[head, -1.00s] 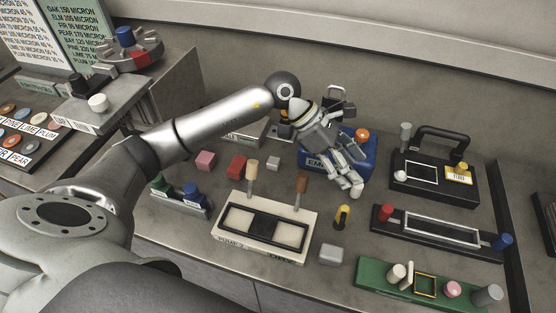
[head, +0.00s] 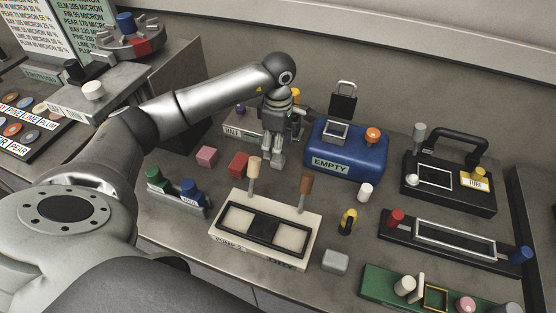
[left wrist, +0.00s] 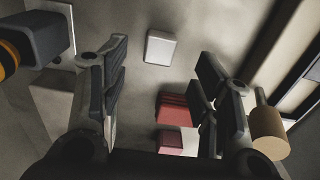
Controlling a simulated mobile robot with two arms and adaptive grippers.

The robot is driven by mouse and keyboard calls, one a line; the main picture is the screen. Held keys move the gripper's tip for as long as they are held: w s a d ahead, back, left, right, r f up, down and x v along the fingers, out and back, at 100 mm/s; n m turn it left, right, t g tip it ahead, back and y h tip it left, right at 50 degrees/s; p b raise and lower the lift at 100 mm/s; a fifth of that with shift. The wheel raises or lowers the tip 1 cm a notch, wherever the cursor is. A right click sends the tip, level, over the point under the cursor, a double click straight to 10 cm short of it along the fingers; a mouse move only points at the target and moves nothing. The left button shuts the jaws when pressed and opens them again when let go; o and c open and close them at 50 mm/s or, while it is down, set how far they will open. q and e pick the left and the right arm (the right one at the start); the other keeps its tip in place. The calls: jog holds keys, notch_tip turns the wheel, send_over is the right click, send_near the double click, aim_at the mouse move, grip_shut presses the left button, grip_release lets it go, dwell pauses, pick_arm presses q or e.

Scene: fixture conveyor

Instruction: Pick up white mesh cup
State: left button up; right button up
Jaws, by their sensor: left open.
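A small white cylinder (head: 366,192) stands on the bench right of centre in the head view, in front of the blue box. It fits the white mesh cup, but it is too small to show mesh. My left gripper (head: 277,162) points down over the bench, well left of this cylinder and behind the pump fixture. In the left wrist view the gripper (left wrist: 162,80) has its fingers spread with nothing held. A pale square block (left wrist: 160,47) lies below, between the fingers. The white cylinder cannot be made out in that view. My right gripper is not in view.
Red (head: 238,164) and pink (head: 206,155) blocks lie left of the gripper. The pump fixture (head: 310,226) with upright pegs (head: 305,190) stands in front. The blue EMPTY box (head: 345,162) is to the right. Black and green fixtures fill the right side.

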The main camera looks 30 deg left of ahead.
pick_arm(q)
jog(key=shift+d+f, duration=0.1)
jog(key=shift+f, duration=0.25)
jog(key=f+p, duration=0.2)
jog(key=f, duration=0.1)
jog(key=shift+d+f, duration=0.2)
jog(key=shift+f, duration=0.1)
jog(key=shift+w+f, duration=0.1)
jog(key=shift+f, duration=0.35)
jog(key=c, duration=0.9)
